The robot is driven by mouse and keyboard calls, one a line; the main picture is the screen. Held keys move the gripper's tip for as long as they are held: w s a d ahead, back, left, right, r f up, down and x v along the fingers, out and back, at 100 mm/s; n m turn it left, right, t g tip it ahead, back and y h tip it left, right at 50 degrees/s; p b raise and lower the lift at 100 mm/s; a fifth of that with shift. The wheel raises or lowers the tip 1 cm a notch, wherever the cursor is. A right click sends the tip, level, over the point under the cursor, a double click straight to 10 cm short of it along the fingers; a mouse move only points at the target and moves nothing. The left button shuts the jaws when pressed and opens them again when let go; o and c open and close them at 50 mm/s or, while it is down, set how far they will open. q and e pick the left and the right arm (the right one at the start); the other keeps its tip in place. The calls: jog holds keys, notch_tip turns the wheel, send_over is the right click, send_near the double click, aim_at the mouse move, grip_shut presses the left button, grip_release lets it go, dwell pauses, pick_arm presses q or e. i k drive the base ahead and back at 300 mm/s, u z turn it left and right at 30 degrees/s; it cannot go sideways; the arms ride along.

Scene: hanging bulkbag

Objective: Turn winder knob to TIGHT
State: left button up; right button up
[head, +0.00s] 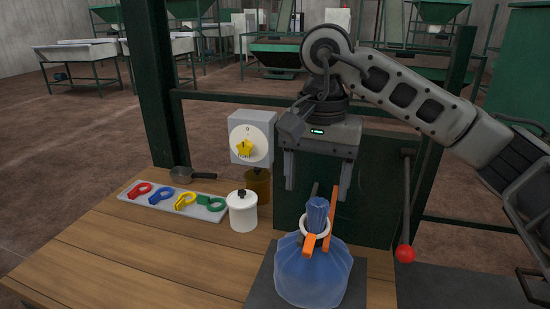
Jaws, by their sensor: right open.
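A yellow star-shaped knob (244,148) sits on a round white dial on a grey box (239,128), left of centre in the head view. A small mark like a 0 shows at the top of the dial; I cannot read a TIGHT mark. My right gripper (317,192) is to the right of the knob and apart from it. Its two fingers point down, open and empty, above a blue bag (312,273) with a gathered neck. My left gripper is not in view.
Orange clamp arms and a white ring surround the bag's neck. A white lidded pot (242,212), a brown pot (258,184), a pan (181,174) and a tray (160,207) of coloured clips stand on the wooden table (130,262). A red-ball lever (405,254) is at right. Green posts frame the bench.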

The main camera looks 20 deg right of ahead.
aim_at(245, 147)
jog(key=k, duration=1)
